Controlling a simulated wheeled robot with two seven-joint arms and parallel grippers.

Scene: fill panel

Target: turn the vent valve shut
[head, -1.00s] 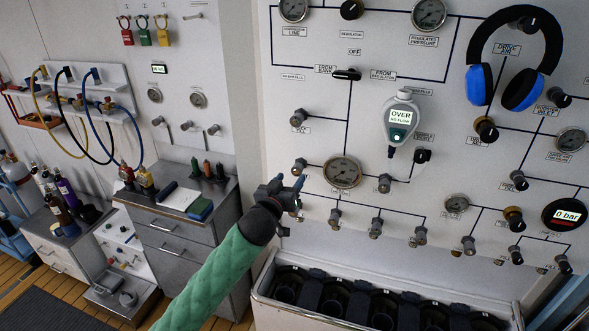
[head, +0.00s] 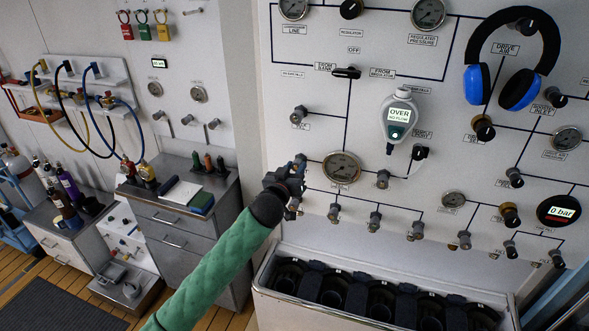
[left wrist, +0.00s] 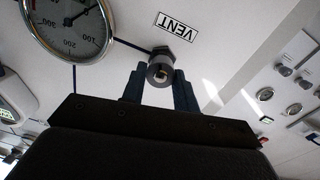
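The vent valve (left wrist: 160,70) is a small dark round knob with a pale centre, beside an upside-down VENT label (left wrist: 176,25) in the left wrist view. My left gripper (left wrist: 160,82) has one dark finger on each side of the knob, spread apart. Whether the fingers touch the knob cannot be told. In the head view, my left gripper (head: 296,172) is at the panel left of the large lower gauge, and it mostly covers the vent valve (head: 300,159). My right gripper is in neither view.
The large gauge (head: 341,167) sits just right of the vent valve. More valves (head: 375,220) line the panel below and to the right. An open crate (head: 262,293) with dark compartments stands under the panel. A grey cabinet (head: 160,222) is to the left.

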